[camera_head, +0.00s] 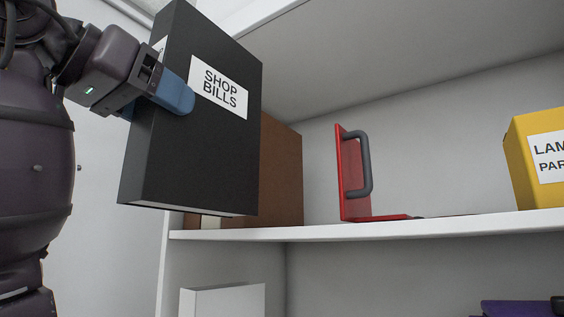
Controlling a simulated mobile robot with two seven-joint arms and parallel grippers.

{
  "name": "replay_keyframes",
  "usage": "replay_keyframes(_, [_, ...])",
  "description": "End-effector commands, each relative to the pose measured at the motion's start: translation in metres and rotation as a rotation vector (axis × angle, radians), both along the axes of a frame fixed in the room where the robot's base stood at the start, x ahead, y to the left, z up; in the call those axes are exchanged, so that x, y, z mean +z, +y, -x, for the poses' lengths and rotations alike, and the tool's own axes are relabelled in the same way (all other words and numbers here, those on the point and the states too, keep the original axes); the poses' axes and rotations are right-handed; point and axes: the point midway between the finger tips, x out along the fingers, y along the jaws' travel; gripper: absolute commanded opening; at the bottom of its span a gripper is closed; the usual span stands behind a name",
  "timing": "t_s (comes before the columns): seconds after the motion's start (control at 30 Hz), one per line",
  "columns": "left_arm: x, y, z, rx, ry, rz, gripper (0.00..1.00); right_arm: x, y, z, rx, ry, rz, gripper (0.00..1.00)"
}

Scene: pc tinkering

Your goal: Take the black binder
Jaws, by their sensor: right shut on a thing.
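The black binder (190,155) with a white "SHOP BILLS" label is at the upper left, in front of the shelf. It is close to upright and leans slightly in the picture. My right gripper (176,93) has its blue finger against the binder's labelled face and is shut on the binder. The binder's underside shows and is clear of the shelf board. My left gripper is not in view.
A white shelf (330,232) runs behind. Below are a white object (225,300) and a purple object (515,309).

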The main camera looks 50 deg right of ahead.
Motion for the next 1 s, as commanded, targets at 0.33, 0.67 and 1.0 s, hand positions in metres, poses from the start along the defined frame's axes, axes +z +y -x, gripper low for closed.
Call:
replay_keyframes(0.33, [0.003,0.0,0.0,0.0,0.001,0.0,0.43,0.001,0.027,0.002,0.002,0.0,0.003,0.28])
replay_keyframes(0.67, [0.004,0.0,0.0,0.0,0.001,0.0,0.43,0.0,0.036,0.004,-0.001,-0.001,0.001,0.28])
replay_keyframes(1.0, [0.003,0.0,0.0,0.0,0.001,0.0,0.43,0.0,0.027,0.003,-0.001,-0.001,0.001,0.28])
